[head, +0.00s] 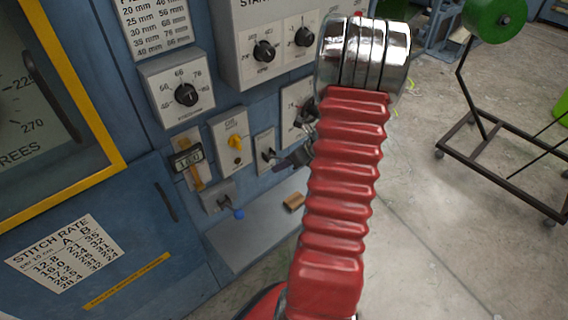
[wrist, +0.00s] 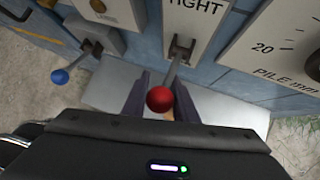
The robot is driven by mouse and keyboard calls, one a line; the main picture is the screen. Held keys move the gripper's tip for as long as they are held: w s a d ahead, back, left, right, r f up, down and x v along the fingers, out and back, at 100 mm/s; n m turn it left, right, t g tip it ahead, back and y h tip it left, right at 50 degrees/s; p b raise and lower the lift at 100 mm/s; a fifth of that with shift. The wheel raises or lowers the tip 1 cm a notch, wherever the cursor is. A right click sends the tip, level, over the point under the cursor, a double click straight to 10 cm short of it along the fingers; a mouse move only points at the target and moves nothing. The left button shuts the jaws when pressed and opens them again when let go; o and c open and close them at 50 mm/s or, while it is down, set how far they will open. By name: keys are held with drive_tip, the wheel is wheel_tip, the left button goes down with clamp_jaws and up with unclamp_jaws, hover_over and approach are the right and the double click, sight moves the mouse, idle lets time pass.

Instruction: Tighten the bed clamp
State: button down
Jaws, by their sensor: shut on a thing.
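The red knob is hidden there.
A lever with a blue knob (wrist: 60,76) is close on the left, also in the head view (head: 238,214). A pile dial (wrist: 283,45) is close on the right. A ledge (head: 245,240) with a small brown block (head: 293,202) lies below. A rack (head: 480,140) stands at right.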

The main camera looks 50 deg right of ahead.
drive_tip(key=c, duration=1.8)
unclamp_jaws()
drive_tip(key=shift+w+a+r, duration=0.1)
drive_tip(key=shift+w+r, duration=0.05)
drive_tip(key=o, duration=0.4)
drive_tip(key=shift+c, duration=0.2)
drive_tip(key=v, duration=1.3)
drive_tip(key=shift+s+d+r, duration=0.2)
drive_tip(key=shift+s, duration=0.15)
